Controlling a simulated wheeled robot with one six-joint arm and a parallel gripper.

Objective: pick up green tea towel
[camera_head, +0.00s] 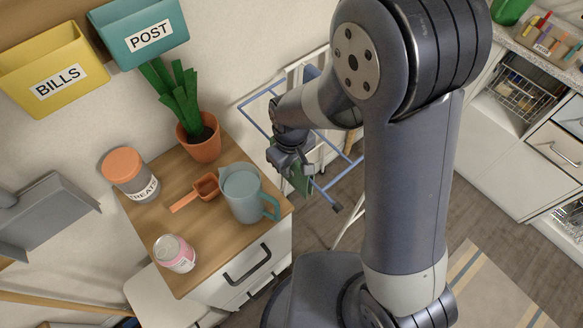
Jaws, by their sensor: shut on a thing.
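My gripper (290,163) is in the middle of the view, beside the blue rack and just past the far right corner of the wooden cabinet top. It is shut on the green tea towel (302,183). Only a small dark green patch of the towel shows below the fingers. My gripper and arm hide the rest of it. I cannot tell whether the towel still touches the rack.
A blue-barred rack (258,118) stands around my gripper. The wooden-topped cabinet (215,267) holds a teal pitcher (243,194), an orange scoop (206,186), a potted plant (201,146) and jars. Open floor (487,225) lies at the right, before white counters.

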